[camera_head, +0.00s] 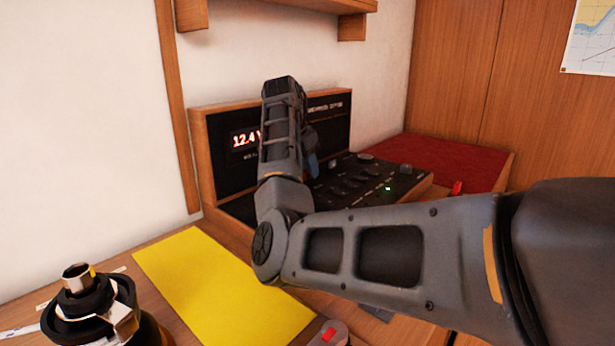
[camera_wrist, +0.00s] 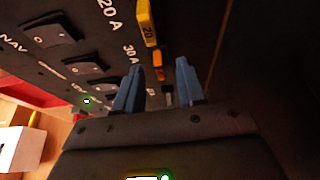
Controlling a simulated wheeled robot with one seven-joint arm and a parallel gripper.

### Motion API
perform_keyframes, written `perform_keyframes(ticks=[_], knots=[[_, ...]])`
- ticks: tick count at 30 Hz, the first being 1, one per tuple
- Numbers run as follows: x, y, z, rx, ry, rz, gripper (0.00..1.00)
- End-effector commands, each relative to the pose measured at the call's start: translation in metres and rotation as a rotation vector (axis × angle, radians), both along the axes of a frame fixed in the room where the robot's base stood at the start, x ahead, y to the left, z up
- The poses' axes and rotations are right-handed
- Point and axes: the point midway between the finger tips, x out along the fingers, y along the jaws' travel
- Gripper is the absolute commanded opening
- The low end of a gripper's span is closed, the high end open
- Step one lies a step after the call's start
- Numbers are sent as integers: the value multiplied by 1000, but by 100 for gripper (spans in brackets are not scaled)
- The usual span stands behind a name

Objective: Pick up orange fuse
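The orange fuse (camera_wrist: 158,63) shows in the wrist view, small and upright in the dark panel beside the "30 A" label. My gripper (camera_wrist: 161,66) is open, its two blue fingers on either side of the orange fuse in the picture. Nothing is held between them. I cannot tell whether the fingers touch the fuse or how deep they are. In the head view, part of a blue finger (camera_head: 312,165) shows beside my wrist over the panel. The orange fuse is hidden there.
A yellow fuse (camera_wrist: 147,24) marked 20 sits just beyond the orange one. Black rocker switches (camera_wrist: 52,29) line the panel to the left. In the head view, a yellow sheet (camera_head: 215,290) and a dark round object (camera_head: 85,312) lie on the wooden desk.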

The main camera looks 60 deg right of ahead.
Motion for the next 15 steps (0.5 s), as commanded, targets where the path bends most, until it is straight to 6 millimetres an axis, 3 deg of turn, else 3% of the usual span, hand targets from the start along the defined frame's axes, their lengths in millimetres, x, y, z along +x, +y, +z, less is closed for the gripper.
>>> perform_keyframes(ticks=[7, 15], knots=[[0, -2, -4, -1, -2, 0, 39], [0, -2, -4, -1, -2, 0, 14]])
